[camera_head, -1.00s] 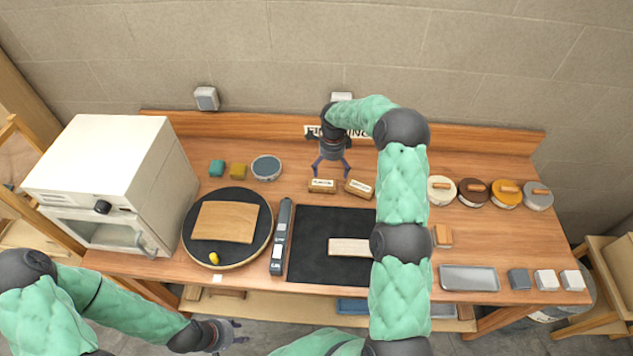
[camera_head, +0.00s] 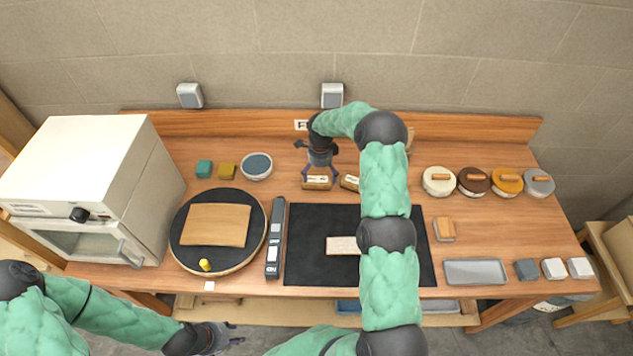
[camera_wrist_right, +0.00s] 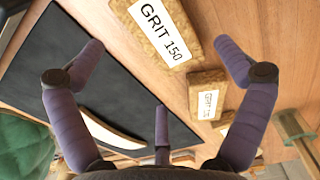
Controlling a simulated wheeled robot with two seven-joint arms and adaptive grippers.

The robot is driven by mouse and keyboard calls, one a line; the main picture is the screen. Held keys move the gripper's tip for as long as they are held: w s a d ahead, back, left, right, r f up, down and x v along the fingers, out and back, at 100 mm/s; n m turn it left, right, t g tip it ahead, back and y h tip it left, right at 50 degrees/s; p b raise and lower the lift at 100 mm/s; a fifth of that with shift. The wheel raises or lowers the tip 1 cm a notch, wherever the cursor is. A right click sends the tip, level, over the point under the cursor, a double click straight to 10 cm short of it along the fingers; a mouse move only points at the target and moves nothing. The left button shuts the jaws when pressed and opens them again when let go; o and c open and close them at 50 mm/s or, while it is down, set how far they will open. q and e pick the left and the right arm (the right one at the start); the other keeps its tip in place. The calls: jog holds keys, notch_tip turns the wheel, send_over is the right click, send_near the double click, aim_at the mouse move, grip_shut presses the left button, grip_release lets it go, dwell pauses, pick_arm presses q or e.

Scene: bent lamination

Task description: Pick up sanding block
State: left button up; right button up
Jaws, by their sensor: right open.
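Two brown, cork-like sanding blocks with white labels lie side by side near the back of the table: a left block (camera_head: 316,185) and a right block (camera_head: 350,182). In the right wrist view, one block labelled GRIT 150 (camera_wrist_right: 158,35) is nearest the fingers, and a second GRIT block (camera_wrist_right: 207,97) has a partly unreadable label. My right gripper (camera_head: 319,174) is open above the left block, its fingers on either side. In the right wrist view the open fingers (camera_wrist_right: 160,47) are spread and hold nothing. My left gripper (camera_head: 233,334) is open and empty beyond the table's front edge.
A black mat (camera_head: 310,265) with a pale wooden strip (camera_head: 342,245) lies in front of the blocks. A round turntable (camera_head: 182,250) and a white oven (camera_head: 90,170) stand left. Handled lids (camera_head: 438,181) and a grey tray (camera_head: 475,272) are right.

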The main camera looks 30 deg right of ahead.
aim_at(320, 182)
jog(key=shift+s+f, duration=0.1)
jog(key=shift+f, duration=0.55)
jog(key=shift+f+p, duration=0.4)
jog(key=shift+f, duration=1.5)
jog(key=c, duration=1)
